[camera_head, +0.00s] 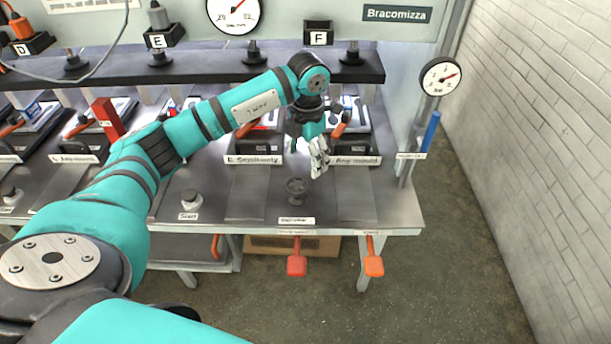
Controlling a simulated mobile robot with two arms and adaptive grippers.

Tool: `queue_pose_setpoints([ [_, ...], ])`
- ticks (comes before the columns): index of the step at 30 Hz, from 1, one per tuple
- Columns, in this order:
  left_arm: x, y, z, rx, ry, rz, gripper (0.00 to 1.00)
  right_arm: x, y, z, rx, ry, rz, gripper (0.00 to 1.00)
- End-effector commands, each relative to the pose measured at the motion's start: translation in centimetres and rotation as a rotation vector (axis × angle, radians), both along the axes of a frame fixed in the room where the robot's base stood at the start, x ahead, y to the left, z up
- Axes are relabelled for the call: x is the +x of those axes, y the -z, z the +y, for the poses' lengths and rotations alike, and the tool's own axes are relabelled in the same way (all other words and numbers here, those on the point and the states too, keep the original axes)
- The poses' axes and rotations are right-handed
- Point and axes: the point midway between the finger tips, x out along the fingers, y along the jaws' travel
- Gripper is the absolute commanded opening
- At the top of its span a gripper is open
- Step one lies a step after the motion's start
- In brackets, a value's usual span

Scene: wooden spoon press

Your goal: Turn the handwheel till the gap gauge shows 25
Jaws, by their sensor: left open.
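My left arm reaches in from the left across the press bench. Its gripper (319,158) hangs over the front right of the bench, fingers pointing down, open and with nothing seen between them. A small dark round knob (296,187), which looks like the handwheel, stands on the bench top just below and left of the gripper, apart from it. The label in front of it is too small to read surely. Another dial (234,12) is cut off at the top edge. I cannot tell which is the gap gauge.
A Start button (191,200) sits left of the knob. Dark press stations with labels (356,160) stand behind the gripper. A red pedal (297,263) and an orange lever (374,264) hang below the front edge. A blue handle (430,134) is on the right post.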

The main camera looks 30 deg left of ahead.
Motion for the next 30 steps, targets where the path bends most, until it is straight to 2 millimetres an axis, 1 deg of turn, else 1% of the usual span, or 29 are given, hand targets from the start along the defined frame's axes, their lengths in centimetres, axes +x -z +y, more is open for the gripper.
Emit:
queue_pose_setpoints([
  [2,-0.1,0.4,0.3,0.011,-0.004,0.008,0.75,0.0,-0.3,0.0,0.000,0.000,0.000,0.59],
  [4,-0.2,1.3,0.3,0.012,-0.003,0.010,0.75,0.0,-0.6,0.0,0.000,0.000,0.000,0.59],
  [10,-0.2,4.5,0.4,0.009,-0.002,0.010,0.75,0.0,-1.5,0.0,0.000,0.000,0.000,0.59],
  [15,-0.1,6.5,0.4,0.007,-0.001,0.007,0.75,0.0,-2.0,0.2,0.003,0.001,0.000,0.59],
  [20,0.0,7.3,0.4,0.008,0.000,0.005,0.75,0.0,-2.1,0.5,0.005,0.002,-0.001,0.59],
  [26,0.0,7.4,0.4,0.006,0.000,0.005,0.75,0.0,-2.0,0.5,0.006,0.001,-0.001,0.59],
  [29,0.0,7.4,0.4,0.006,0.000,0.005,0.65,0.0,-2.0,0.5,0.006,0.001,-0.001,0.59],
  [30,0.0,7.4,0.4,0.006,0.000,0.005,0.59,0.0,-2.0,0.5,0.006,0.001,-0.001,0.59],
])
